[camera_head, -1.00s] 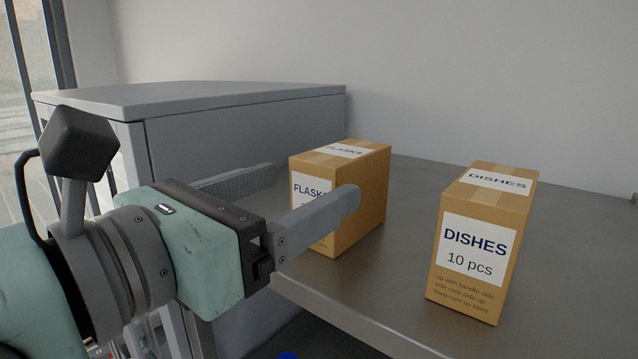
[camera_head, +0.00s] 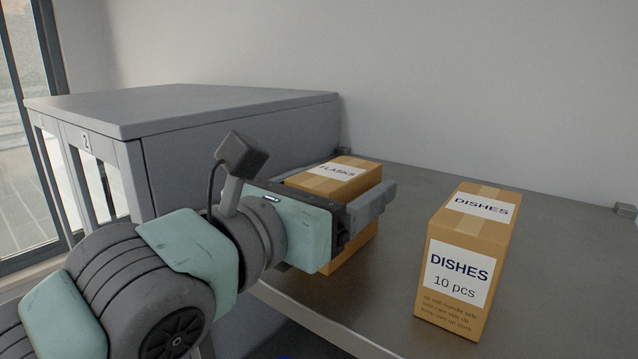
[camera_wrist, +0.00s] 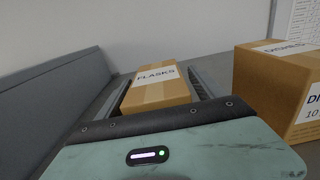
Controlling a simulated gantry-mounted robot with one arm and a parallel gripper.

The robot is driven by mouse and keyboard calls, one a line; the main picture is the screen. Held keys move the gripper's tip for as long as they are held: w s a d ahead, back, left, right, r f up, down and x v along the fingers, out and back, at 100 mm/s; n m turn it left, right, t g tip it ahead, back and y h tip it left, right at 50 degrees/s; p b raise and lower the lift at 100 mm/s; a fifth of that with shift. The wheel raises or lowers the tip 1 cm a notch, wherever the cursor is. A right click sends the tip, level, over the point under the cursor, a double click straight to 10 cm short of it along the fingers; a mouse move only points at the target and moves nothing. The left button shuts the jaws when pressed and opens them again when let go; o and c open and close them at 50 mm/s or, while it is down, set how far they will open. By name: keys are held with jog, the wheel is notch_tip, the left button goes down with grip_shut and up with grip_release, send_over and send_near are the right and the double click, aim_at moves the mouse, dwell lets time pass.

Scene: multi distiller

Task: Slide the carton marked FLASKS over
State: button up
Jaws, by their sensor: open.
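The FLASKS carton (camera_head: 335,172), a brown box with a white label on top, stands upright on the metal bench beside the grey cabinet. My gripper (camera_head: 352,190) is open, and its near finger and body hide most of the carton's front in the head view. In the wrist view the FLASKS carton (camera_wrist: 157,90) sits between the two spread fingers of my gripper (camera_wrist: 157,78), one along each side. The left finger looks very close to the carton; I cannot tell whether it touches. A narrow gap shows by the right finger.
The DISHES carton (camera_head: 465,255) stands upright to the right, apart from my gripper, and also shows in the wrist view (camera_wrist: 270,85). The grey cabinet (camera_head: 240,140) is on the left. The metal bench (camera_head: 560,260) is bare at the right, with a front edge below.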

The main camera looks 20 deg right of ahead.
jog(key=shift+w+d, duration=0.25)
jog(key=shift+d, duration=0.2)
jog(key=shift+c, duration=0.6)
grip_shut()
